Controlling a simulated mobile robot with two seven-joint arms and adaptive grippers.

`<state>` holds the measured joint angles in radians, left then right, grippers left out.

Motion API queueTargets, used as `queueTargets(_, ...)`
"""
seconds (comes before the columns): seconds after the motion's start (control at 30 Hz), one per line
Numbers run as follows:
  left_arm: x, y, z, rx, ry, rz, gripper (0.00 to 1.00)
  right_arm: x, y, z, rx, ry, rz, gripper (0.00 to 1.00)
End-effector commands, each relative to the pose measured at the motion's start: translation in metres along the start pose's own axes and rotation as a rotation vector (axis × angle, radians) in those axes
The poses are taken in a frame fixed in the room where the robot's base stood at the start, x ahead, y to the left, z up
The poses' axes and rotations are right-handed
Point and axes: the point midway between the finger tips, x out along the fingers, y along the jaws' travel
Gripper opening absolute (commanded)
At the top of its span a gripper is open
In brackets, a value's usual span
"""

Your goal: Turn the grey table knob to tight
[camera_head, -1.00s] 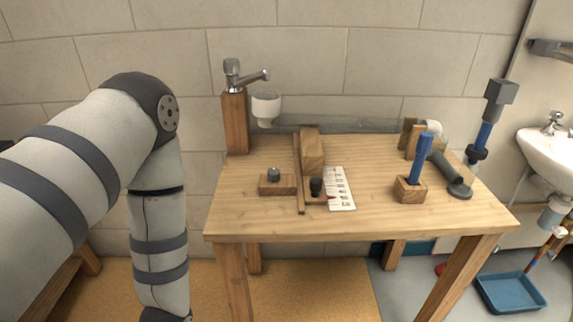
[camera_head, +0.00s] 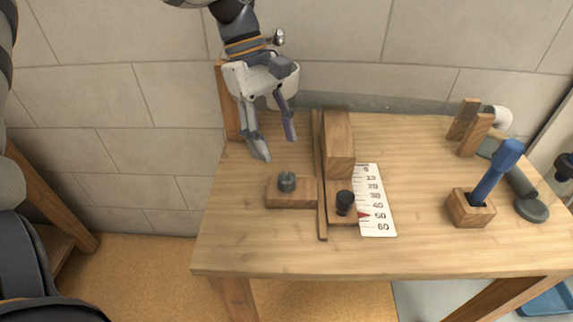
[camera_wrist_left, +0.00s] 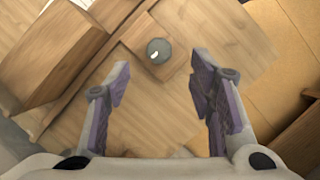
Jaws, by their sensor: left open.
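The grey knob (camera_head: 287,181) stands on a small wooden block (camera_head: 291,194) at the left of the table. In the left wrist view the round grey knob (camera_wrist_left: 158,51) sits ahead of the fingers, a little above the middle of the gap between them. My left gripper (camera_head: 277,148) is open and empty, hanging above the table behind and slightly left of the knob, apart from it. Its two spread fingers also show in the left wrist view (camera_wrist_left: 160,85). My right gripper is not seen.
A tall wooden block (camera_head: 338,145) and rail stand right of the knob. A black knob (camera_head: 344,202) sits beside a numbered scale card (camera_head: 376,205). A blue handle (camera_head: 497,171) stands in a wooden holder farther right. The table's (camera_head: 270,244) front left is clear.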

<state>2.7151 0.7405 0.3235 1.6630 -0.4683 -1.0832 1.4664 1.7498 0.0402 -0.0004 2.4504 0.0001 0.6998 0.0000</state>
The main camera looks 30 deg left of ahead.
Motion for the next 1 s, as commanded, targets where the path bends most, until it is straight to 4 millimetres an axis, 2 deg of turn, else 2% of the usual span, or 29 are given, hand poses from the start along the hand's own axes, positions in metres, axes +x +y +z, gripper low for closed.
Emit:
queueTargets(0.03, 0.019, -0.001, -0.002, -0.003, -0.005, -0.012, 0.49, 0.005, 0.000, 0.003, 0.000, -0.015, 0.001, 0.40)
queueTargets(0.1, 0.036, -0.001, -0.002, -0.003, -0.005, -0.010, 0.49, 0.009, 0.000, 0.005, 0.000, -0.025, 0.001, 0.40)
queueTargets(0.23, 0.060, -0.001, -0.002, -0.002, -0.003, -0.008, 0.49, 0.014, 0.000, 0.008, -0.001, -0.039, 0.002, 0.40)
queueTargets(0.4, 0.073, 0.000, -0.001, 0.000, -0.001, -0.003, 0.49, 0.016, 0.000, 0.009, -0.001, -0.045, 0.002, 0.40)
queueTargets(0.63, 0.072, 0.000, 0.000, 0.001, 0.000, 0.000, 0.49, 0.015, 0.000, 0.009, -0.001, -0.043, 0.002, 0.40)
queueTargets(0.67, 0.072, 0.000, 0.000, 0.001, 0.000, 0.000, 0.45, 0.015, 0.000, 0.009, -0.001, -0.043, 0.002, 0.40)
queueTargets(0.8, 0.072, 0.000, 0.000, 0.001, 0.001, -0.001, 0.13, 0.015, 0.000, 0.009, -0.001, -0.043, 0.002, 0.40)
queueTargets(0.87, 0.072, 0.000, 0.000, 0.001, 0.001, -0.001, 0.01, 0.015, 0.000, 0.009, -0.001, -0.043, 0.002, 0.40)
queueTargets(1.0, 0.072, 0.000, -0.001, 0.002, 0.001, -0.001, 0.01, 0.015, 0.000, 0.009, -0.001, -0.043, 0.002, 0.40)
